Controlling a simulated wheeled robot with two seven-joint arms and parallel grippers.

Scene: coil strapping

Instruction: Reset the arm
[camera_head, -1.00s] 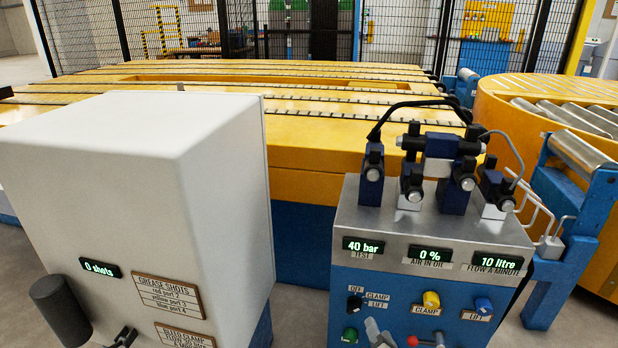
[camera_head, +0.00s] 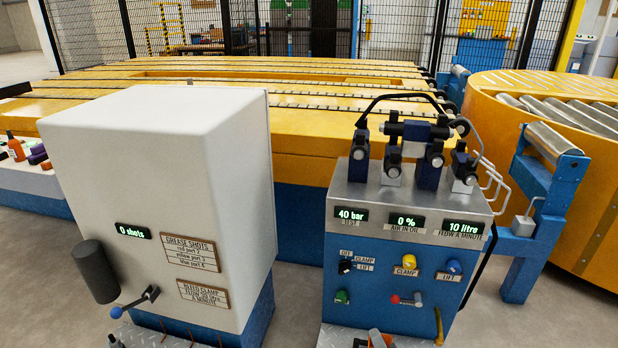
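Small grey parts (camera_head: 377,339) show at the bottom edge, in front of the blue valve stand. They look like the tip of my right gripper, but they are cut off and I cannot tell whether it is open or shut. I see nothing held there. My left gripper does not show clearly. A small dark grey piece (camera_head: 115,340) at the bottom left edge is too cropped to identify.
The valve stand (camera_head: 338,268) reads 40 bar, 0 % and 10 litre. The white grease cabinet (camera_head: 100,190) reads 0 shots and has a lever (camera_head: 150,293). A yellow slatted conveyor (camera_head: 300,120) lies behind. A yellow round roller table (camera_head: 560,200) stands at right.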

